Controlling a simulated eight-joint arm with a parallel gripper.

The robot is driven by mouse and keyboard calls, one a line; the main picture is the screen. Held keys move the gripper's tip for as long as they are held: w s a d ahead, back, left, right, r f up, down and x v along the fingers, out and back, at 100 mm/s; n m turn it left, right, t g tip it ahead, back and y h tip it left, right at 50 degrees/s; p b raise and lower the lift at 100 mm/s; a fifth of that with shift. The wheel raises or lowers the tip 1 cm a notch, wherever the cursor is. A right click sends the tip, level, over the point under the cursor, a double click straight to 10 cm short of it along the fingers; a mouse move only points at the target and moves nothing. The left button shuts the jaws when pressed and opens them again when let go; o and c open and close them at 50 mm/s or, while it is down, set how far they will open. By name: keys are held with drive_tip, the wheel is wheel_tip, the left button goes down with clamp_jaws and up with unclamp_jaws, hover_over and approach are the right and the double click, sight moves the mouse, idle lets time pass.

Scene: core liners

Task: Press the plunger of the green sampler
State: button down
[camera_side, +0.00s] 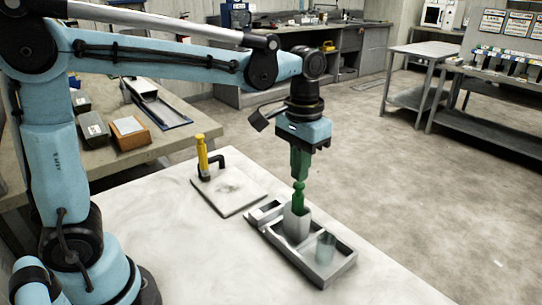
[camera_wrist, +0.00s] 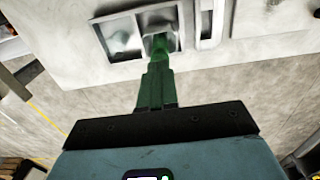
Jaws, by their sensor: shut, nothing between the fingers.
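The green sampler (camera_side: 298,197) stands upright in a light grey cup (camera_side: 297,224) in the tray; its lower part is hidden by the cup. In the wrist view the sampler (camera_wrist: 160,42) is mostly hidden behind my fingers. My gripper (camera_side: 299,176) has green fingers, pointing straight down and shut with nothing between them. The fingertips are directly above the sampler's top, touching it or very close; I cannot tell which. In the wrist view my gripper (camera_wrist: 158,62) lines up with the sampler.
The grey tray (camera_side: 338,268) also holds a clear jar (camera_side: 325,248). A yellow sampler (camera_side: 202,153) stands at a black holder on a pale board (camera_side: 230,189) to the left. The white table is clear in front. Boxes (camera_side: 130,132) lie on the bench behind.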

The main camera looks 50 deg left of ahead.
drive_tip(key=shift+r, duration=2.25)
drive_tip(key=shift+s+a+f, duration=0.1)
drive_tip(key=shift+s+a, duration=0.1)
drive_tip(key=shift+s, duration=0.05)
drive_tip(key=s+a+f+t, duration=0.5)
drive_tip(key=s+f+t, duration=0.2)
drive_tip(key=s, duration=0.1)
drive_tip(key=shift+s+a, duration=0.3)
drive_tip(key=shift+a, duration=0.05)
